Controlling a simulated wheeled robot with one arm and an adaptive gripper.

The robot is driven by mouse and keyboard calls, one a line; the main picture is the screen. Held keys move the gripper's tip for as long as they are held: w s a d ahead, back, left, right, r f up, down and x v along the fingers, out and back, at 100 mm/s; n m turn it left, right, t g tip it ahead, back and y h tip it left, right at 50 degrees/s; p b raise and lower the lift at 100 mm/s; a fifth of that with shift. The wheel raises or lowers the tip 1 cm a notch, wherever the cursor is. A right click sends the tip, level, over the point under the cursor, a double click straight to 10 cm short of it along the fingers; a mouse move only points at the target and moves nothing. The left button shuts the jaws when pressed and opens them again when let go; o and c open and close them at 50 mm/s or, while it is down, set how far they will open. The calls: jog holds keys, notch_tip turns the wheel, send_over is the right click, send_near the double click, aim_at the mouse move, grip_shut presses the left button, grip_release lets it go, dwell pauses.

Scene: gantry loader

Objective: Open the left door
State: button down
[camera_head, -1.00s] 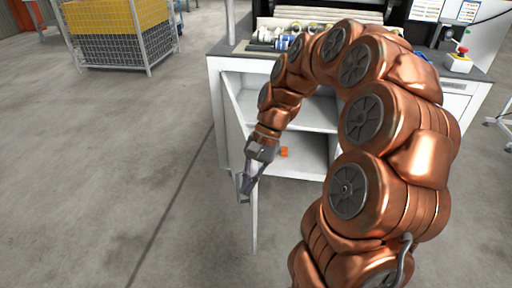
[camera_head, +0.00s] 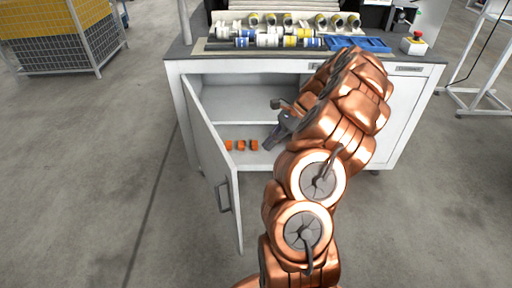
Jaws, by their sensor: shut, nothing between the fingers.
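The left door (camera_head: 212,155) of the white cabinet stands swung outward at its left side, with a dark handle (camera_head: 224,197) near its free edge. The cabinet's inside shows behind it, with a shelf (camera_head: 240,119). My gripper (camera_head: 270,124) is in front of the cabinet opening, to the right of the door and apart from the handle. Its fingers look shut and hold nothing. My copper arm hides part of the right side of the cabinet front.
Several orange items (camera_head: 241,145) lie on the cabinet's lower floor. Rolls and cans stand on the worktop (camera_head: 190,50), beside a blue tray (camera_head: 358,44). A yellow and grey mesh crate (camera_head: 60,40) stands at the back left. A white stand (camera_head: 480,75) is at the right. The floor at left is clear.

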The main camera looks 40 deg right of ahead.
jog(key=w+a+f, duration=0.3)
jog(key=a+f, duration=0.3)
jog(key=a, duration=0.4)
jog(key=shift+a+f, duration=0.15)
jog(key=shift+a, duration=0.15)
